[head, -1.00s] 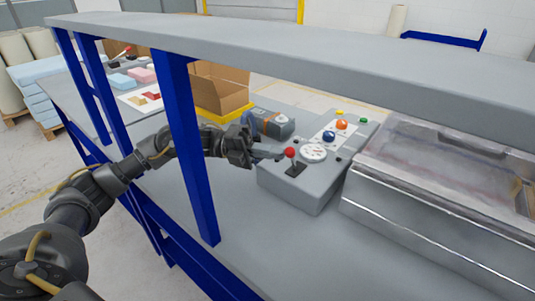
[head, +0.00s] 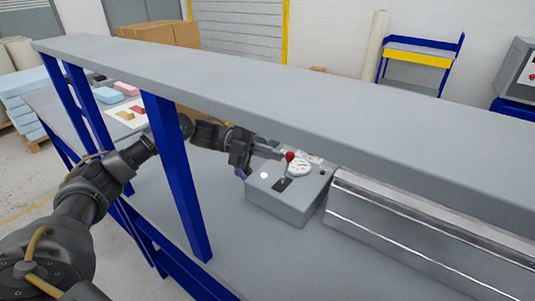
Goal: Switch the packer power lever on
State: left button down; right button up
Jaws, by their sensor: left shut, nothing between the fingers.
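The power lever (head: 289,156) has a red ball knob and stands up from a dark slot on top of the grey control box (head: 288,209). Its stem shows only faintly below the knob. My left gripper (head: 280,154) is shut and empty, with its tips right at the left side of the red knob. I cannot tell whether they touch it. The packer's silver body (head: 420,220) is to the right of the box. My right gripper is not in view.
A grey shelf (head: 300,85) runs above the bench, over my left arm. A blue post (head: 178,185) stands in front of my left forearm. Foam pieces (head: 108,95) lie at the far left of the bench. The bench front (head: 290,262) is clear.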

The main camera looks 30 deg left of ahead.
pick_arm(q)
jog(key=shift+s+a+r, duration=0.2)
jog(key=shift+s, duration=0.05)
jog(key=s+a+r+b, duration=0.1)
jog(key=a, duration=0.4)
jog(key=s+a+r+b, duration=0.1)
jog(key=s+a+r, duration=0.1)
jog(key=a, duration=0.4)
jog(key=shift+s+a+r, duration=0.15)
jog(key=shift+s+a, duration=0.05)
jog(key=shift+s, duration=0.1)
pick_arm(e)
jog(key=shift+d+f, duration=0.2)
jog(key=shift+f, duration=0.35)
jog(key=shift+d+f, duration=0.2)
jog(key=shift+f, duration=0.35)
